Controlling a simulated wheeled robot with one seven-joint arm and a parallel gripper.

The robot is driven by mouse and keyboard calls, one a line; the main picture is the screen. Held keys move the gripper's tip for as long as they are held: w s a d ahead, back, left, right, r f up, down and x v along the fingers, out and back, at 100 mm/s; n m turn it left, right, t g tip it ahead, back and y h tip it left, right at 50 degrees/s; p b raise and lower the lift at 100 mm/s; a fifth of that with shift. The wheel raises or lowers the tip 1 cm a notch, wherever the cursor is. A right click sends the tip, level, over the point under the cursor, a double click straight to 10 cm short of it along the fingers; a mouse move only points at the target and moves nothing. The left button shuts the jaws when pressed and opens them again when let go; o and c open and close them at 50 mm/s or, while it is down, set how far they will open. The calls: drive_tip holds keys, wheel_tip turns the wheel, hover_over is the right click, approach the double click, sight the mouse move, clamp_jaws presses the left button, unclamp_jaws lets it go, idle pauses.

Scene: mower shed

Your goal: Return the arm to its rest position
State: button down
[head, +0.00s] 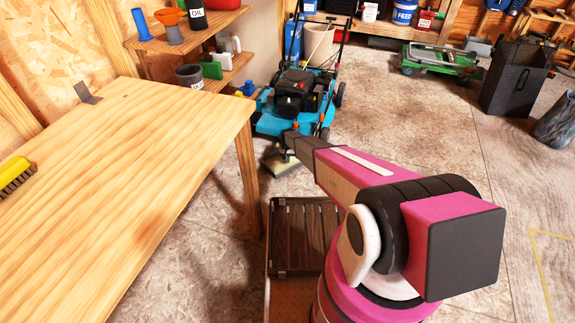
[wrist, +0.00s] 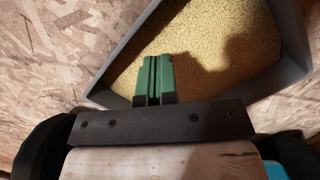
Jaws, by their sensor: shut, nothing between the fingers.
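My arm (head: 355,170) is pink and reaches forward and down from the lower right, toward the floor in front of the mower. My gripper (wrist: 154,62) shows in the wrist view with its two green fingers together and nothing between them. The fingers lie over a dark grey tray (wrist: 112,58) of yellowish grains. I cannot tell whether the fingertips touch the grains. In the head view the tray shows small beyond the arm's end, and the fingers are too small to judge.
A wooden workbench (head: 130,160) fills the left, with a yellow brush (head: 16,177) and a metal bracket (head: 86,93) on it. A blue mower (head: 290,100) stands just beyond the arm's end. A black bin (head: 515,80) stands back right. Floor at right is open.

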drive_tip(key=w, duration=0.6)
drive_tip(key=shift+w, duration=0.4)
drive_tip(key=shift+w+r, duration=0.1)
drive_tip(key=shift+w, duration=0.1)
drive_tip(key=s+d+r, duration=0.4)
drive_tip(key=s+r, duration=0.3)
drive_tip(key=r, duration=0.2)
drive_tip(key=s+d+r+t, duration=0.1)
drive_tip(key=s+d+r, duration=0.2)
drive_tip(key=s+r, duration=0.55)
drive_tip(key=s+d+r, duration=0.4)
drive_tip(key=s+r, duration=0.2)
drive_tip(key=r, duration=0.5)
drive_tip(key=s+d+r, duration=0.3)
drive_tip(key=s+r, duration=0.7)
drive_tip(key=s, duration=0.3)
drive_tip(key=s+d+r+t, duration=0.1)
drive_tip(key=s+d+r, duration=0.2)
drive_tip(key=s+r, duration=0.8)
drive_tip(key=shift+s+d, duration=0.25)
drive_tip(key=shift+s, duration=0.75)
